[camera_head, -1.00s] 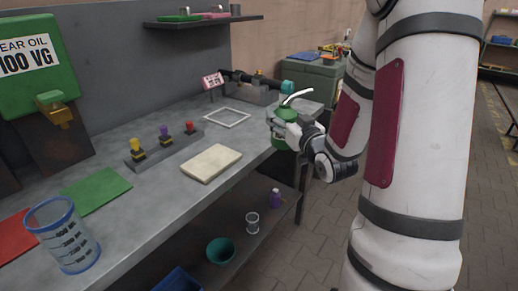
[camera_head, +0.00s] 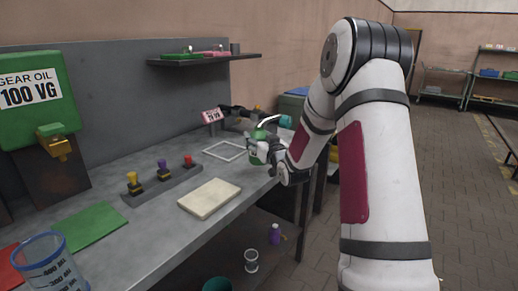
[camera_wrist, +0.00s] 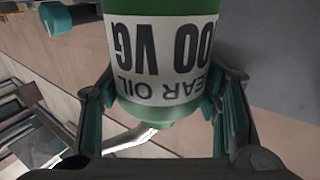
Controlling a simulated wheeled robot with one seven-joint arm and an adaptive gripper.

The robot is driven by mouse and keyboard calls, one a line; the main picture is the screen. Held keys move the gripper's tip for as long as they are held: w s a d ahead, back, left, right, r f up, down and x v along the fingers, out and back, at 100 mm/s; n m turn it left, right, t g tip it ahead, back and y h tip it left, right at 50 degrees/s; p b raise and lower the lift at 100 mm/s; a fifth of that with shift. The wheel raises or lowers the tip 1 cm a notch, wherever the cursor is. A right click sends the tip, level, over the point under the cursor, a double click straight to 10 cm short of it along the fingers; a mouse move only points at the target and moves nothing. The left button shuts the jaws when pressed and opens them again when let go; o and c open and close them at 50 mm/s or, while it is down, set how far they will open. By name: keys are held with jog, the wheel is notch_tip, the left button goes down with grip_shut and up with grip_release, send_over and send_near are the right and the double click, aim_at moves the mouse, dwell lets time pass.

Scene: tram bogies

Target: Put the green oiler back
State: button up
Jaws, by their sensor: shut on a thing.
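The green oiler (camera_head: 257,147) has a white label and a pale bent spout. My gripper (camera_head: 268,152) is shut on it at the right edge of the grey workbench, near the white square outline (camera_head: 225,151) on the bench top. In the wrist view the oiler (camera_wrist: 165,60) fills the space between the teal-padded fingers (camera_wrist: 165,110), and its label reads GEAR OIL and 100 VG upside down. The spout shows below it in that view. I cannot tell whether the oiler's base touches the bench.
A cream pad (camera_head: 209,198) and a rack of coloured knobs (camera_head: 162,184) lie left of the outline. A pink sign (camera_head: 211,116) and dark equipment stand behind it. A green mat (camera_head: 88,229) and a clear measuring jug (camera_head: 50,264) are at the front left. A shelf (camera_head: 205,59) hangs above.

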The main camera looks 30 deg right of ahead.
jog(key=shift+f, duration=1.6)
jog(key=shift+f+b, duration=0.1)
jog(key=shift+b, duration=0.2)
jog(key=o, duration=1.5)
jog(key=shift+f, duration=0.1)
